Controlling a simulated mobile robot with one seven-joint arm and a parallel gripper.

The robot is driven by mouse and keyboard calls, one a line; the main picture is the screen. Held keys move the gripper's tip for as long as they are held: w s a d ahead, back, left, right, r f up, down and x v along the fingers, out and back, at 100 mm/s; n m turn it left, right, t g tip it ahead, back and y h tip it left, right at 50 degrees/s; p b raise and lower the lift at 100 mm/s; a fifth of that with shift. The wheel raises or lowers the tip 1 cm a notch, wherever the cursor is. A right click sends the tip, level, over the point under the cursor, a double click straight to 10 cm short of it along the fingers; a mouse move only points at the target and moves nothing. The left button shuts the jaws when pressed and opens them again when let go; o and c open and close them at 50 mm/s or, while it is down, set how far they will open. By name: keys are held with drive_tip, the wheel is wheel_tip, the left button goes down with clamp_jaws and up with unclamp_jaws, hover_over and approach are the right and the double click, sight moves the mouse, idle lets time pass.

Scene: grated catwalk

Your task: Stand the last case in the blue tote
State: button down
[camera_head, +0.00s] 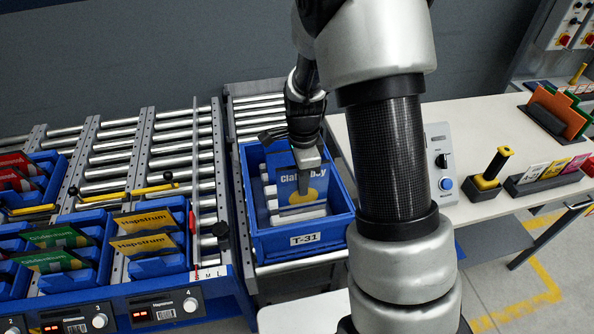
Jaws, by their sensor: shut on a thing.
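The blue tote (268,243), labelled T-31, stands on a roller lane in the middle of the view. My gripper (303,184) reaches down into it, shut on a blue case (287,183) with yellow lettering and a yellow disc. The case is roughly upright inside the tote, its face toward me. Several white edges (300,216) show in the tote in front of the case and at its left; I cannot tell whether they are cases or dividers. The case's bottom edge is hidden, so I cannot tell whether it touches the floor.
At left, blue bins (159,264) on rollers hold yellow, green and red cases. A white bench (420,130) at right carries a control box (441,165), a yellow-black handle (491,168) and a card rack (548,174). My arm hides part of the bench.

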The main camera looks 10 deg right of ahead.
wheel_tip(320, 180, down, 3)
drive_tip(key=shift+w+f+b, duration=0.1)
drive_tip(key=shift+b, duration=0.75)
drive_tip(key=shift+f+b, duration=0.9)
drive_tip(key=shift+f, duration=0.4)
drive_tip(key=shift+a+f, duration=0.1)
wheel_tip(320, 180, down, 8)
drive_tip(key=b, duration=0.6)
drive_tip(key=shift+f, duration=0.15)
idle(1.0)
drive_tip(key=c, duration=1.3)
unclamp_jaws()
drive_tip(key=shift+c, duration=0.2)
